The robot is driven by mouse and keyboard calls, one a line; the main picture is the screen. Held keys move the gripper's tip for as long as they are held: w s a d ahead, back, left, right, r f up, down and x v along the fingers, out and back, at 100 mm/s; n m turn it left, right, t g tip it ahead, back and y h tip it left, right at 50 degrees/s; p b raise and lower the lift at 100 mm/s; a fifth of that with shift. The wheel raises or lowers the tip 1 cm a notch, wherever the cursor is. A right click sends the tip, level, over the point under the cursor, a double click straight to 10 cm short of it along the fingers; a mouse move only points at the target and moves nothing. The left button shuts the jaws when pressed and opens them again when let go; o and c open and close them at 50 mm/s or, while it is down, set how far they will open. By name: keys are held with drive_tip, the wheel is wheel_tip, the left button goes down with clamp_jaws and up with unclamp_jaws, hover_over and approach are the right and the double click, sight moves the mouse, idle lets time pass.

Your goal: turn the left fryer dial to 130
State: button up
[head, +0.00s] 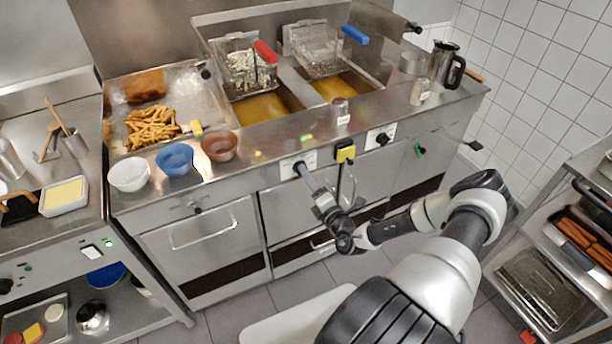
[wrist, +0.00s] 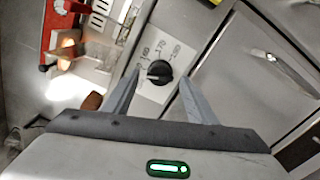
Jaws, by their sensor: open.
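The left fryer dial is a round black knob (wrist: 159,72) on a white plate (wrist: 150,95) with printed numbers, of which 170 and 190 seem readable. A pale line marks the knob; its exact setting is too small to read. In the head view the left plate (head: 288,165) sits on the fryer front, with the knob mostly hidden by my gripper (head: 302,172). My gripper is open in the wrist view (wrist: 159,78), one finger on each side of the knob. I cannot tell whether the fingers touch it. The right fryer dial (head: 383,139) is on its own plate.
A yellow switch box (head: 345,152) with a hanging cable is just right of the left dial. White (head: 129,174), blue (head: 175,160) and copper (head: 220,146) bowls stand near the counter edge above. Two fryer baskets have red (head: 265,51) and blue (head: 355,34) handles. A rack stands at right.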

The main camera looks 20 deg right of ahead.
drive_tip(key=s, duration=1.5)
drive_tip(key=shift+s+d, duration=0.15)
drive_tip(key=shift+d, duration=0.1)
